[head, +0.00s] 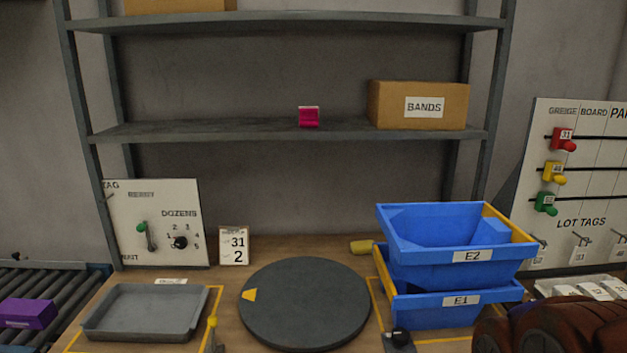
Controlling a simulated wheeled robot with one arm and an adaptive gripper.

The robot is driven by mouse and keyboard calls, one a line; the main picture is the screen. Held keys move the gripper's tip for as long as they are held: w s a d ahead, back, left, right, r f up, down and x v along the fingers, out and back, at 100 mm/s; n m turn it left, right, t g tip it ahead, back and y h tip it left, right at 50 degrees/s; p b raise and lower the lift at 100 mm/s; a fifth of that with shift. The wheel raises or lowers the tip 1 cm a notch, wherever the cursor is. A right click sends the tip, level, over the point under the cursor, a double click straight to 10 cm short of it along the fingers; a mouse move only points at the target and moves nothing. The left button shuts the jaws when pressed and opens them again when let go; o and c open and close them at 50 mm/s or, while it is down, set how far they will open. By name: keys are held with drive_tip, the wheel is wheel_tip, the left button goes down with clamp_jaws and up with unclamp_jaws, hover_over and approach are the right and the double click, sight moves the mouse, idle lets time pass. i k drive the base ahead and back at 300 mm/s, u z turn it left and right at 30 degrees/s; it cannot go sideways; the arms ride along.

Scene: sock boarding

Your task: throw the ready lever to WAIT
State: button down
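A white panel (185,195) stands at the back left of the table. It carries a small green lever (147,236) on its left half, under a label that seems to read READY (141,195). The lever's knob points up and slightly left. A partly cut-off word, perhaps WAIT (132,257), sits at the panel's lower left. A black dial (180,242) marked DOZENS is to the right of the lever.
A grey tray (95,327) lies before the panel and a dark round turntable (305,305) is mid-table. A card reading 31 and 2 (234,245) stands right of the panel. Blue bins E2 (450,262) and E1 (450,312) are stacked at right. A conveyor (75,285) runs at left.

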sight(142, 227)
drive_tip(key=u, duration=1.3)
drive_tip(key=i, duration=0.9)
drive_tip(key=u, duration=0.75)
